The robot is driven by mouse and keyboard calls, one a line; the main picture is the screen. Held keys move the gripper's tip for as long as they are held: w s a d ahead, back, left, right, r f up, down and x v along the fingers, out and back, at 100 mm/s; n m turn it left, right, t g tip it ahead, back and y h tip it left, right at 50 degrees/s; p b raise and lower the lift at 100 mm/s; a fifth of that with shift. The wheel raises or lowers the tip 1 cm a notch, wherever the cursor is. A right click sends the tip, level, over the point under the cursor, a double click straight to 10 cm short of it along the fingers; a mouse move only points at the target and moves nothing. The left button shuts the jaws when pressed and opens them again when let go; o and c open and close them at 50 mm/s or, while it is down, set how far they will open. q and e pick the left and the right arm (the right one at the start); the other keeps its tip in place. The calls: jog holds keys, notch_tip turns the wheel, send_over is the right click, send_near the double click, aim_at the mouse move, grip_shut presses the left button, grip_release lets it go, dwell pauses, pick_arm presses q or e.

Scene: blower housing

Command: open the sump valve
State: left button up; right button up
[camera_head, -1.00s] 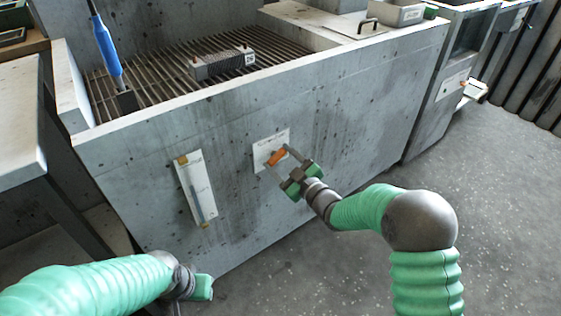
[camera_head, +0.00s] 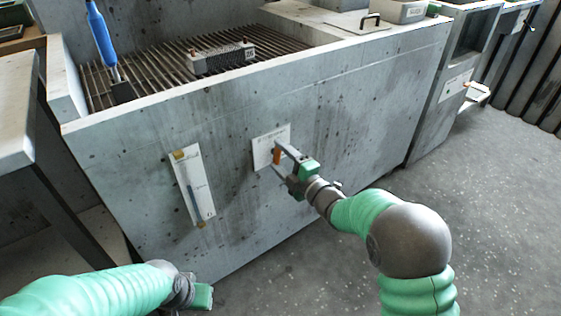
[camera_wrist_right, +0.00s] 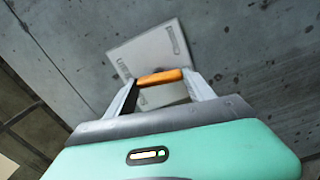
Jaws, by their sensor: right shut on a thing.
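The sump valve has an orange handle (camera_head: 277,156) in front of a white label plate (camera_head: 263,148) on the concrete front wall. In the head view the handle stands roughly upright. My right gripper (camera_head: 280,158) is shut on the handle. In the right wrist view the orange handle (camera_wrist_right: 159,77) lies across between the two fingertips, with the white plate (camera_wrist_right: 150,50) behind it. The valve body behind the handle is hidden. My left gripper (camera_head: 203,297) is low at the front left, away from the valve, and its fingers cannot be made out.
A sight gauge (camera_head: 192,186) on a white plate is on the wall left of the valve. Above are a slatted grate (camera_head: 150,68), a finned block (camera_head: 220,58) and a blue-handled brush (camera_head: 102,38). The floor (camera_head: 330,255) in front is clear.

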jog(key=shift+s+a+f+n+b, duration=0.15)
jog(key=shift+n+b, duration=0.1)
jog(key=shift+n, duration=0.3)
jog(key=shift+w+f+n+b, duration=0.15)
jog(key=shift+n+b, duration=0.1)
jog(key=shift+n, duration=0.3)
jog(key=shift+s, duration=0.1)
jog(key=o, duration=1.4)
jog(key=shift+r, duration=0.1)
jog(key=p+v, duration=0.5)
jog(key=v, duration=1.2)
jog(key=shift+p, duration=0.4)
